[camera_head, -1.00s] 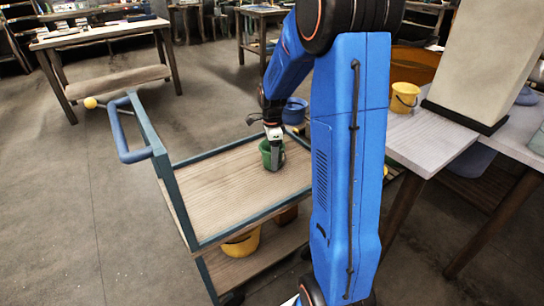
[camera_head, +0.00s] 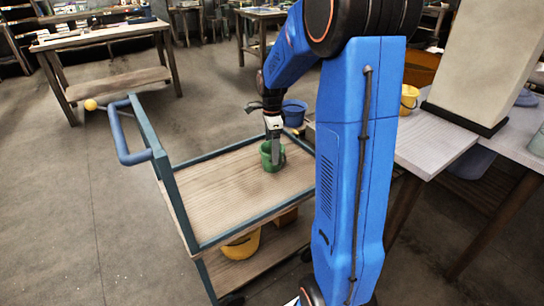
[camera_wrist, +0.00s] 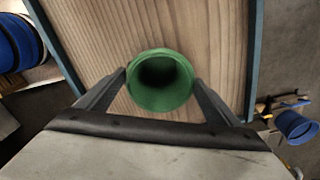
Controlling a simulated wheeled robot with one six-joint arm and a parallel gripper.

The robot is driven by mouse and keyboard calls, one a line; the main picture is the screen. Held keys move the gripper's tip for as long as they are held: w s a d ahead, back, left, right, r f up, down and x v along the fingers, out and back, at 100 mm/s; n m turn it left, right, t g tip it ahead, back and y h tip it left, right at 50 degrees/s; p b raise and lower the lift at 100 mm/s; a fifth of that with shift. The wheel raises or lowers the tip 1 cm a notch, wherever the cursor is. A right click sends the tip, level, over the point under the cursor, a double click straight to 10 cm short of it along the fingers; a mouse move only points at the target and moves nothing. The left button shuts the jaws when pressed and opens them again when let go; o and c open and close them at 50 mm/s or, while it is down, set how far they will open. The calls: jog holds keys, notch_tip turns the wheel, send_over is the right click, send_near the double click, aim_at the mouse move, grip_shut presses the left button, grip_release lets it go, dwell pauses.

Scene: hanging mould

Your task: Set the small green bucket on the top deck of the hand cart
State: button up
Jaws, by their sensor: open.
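The small green bucket (camera_head: 266,160) stands upright on the wooden top deck (camera_head: 215,200) of the hand cart, towards its far right part. In the wrist view I look down into the open mouth of the bucket (camera_wrist: 160,80), with the deck's wood (camera_wrist: 95,30) around it. My gripper (camera_head: 275,150) is low over the deck at the bucket. Its two fingers (camera_wrist: 160,84) are open, one on each side of the bucket, with the bucket's near side between them. My arm hides part of the cart's right side.
The cart has a blue handle (camera_head: 124,140) at left. A yellow bucket (camera_head: 241,246) stands on its lower shelf. A blue bucket (camera_head: 294,112) is beyond the deck. A grey table (camera_head: 430,142) at right bears a pale block (camera_head: 485,60) and a yellow bucket (camera_head: 409,98).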

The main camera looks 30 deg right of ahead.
jog(key=s+a+r+n+t, duration=0.1)
jog(key=s+a+r+n, duration=0.2)
jog(key=r, duration=0.3)
jog(key=s+a+r+n, duration=0.2)
jog(key=s+a+r, duration=0.1)
jog(key=s+r, duration=0.15)
jog(key=s+a+n+t, duration=0.2)
jog(key=s+a+n, duration=0.3)
jog(key=s+n, duration=0.3)
jog(key=s+a+n+t, duration=0.1)
jog(key=s+a+n, duration=0.3)
jog(key=s+n, duration=0.5)
jog(key=shift+s+a+r+t, duration=0.4)
jog(key=shift+s+r, duration=0.05)
jog(key=shift+s, duration=2.5)
